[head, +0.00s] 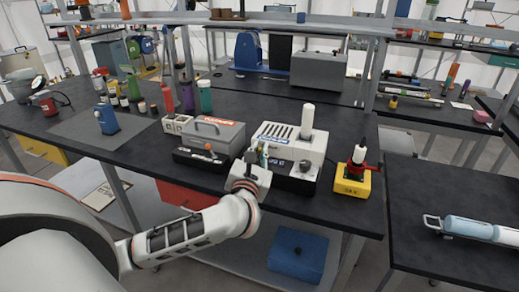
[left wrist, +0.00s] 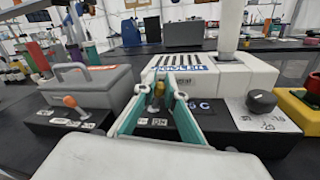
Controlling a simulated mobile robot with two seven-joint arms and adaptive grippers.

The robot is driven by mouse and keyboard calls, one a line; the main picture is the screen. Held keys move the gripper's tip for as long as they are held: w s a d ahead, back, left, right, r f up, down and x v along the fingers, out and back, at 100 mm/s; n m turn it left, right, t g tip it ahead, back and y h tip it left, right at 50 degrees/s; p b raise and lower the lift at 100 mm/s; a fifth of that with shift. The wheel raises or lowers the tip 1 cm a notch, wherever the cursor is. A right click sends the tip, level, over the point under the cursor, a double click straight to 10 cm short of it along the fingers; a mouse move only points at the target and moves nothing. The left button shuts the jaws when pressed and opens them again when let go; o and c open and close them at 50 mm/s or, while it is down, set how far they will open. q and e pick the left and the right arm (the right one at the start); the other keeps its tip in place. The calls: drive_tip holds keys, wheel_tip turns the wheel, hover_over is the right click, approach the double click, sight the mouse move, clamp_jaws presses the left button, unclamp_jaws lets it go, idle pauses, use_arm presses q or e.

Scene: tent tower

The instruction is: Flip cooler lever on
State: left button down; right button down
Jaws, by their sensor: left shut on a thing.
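The cooler (head: 288,143) is a white box with top vents and a blue label, on a black base on the dark workbench. It also fills the middle of the left wrist view (left wrist: 205,82). Its small yellowish lever (left wrist: 158,92) stands upright at the front of the base. My left gripper (head: 259,157) is in front of the cooler's left part. In the left wrist view its teal fingers (left wrist: 161,88) close in around the lever, one on each side. The lever's foot is partly hidden by the fingers. My right gripper is not in view.
A grey-lidded device (head: 214,133) with an orange-tipped lever (left wrist: 69,101) sits just left. A black knob (left wrist: 261,102) is on the cooler's front right. A yellow box (head: 352,184) with a red-based bottle stands further right. Bottles and a blue block (head: 106,119) are at left.

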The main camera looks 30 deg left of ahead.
use_arm(q)
drive_tip(key=shift+d+m+p, duration=0.35)
drive_tip(key=shift+m+p, duration=0.45)
drive_tip(key=shift+p, duration=0.3)
drive_tip(key=shift+f, duration=0.15)
drive_tip(key=c, duration=2.1)
unclamp_jaws()
drive_tip(key=v, duration=1.2)
drive_tip(key=shift+w+f, duration=0.1)
drive_tip(key=shift+f, duration=0.05)
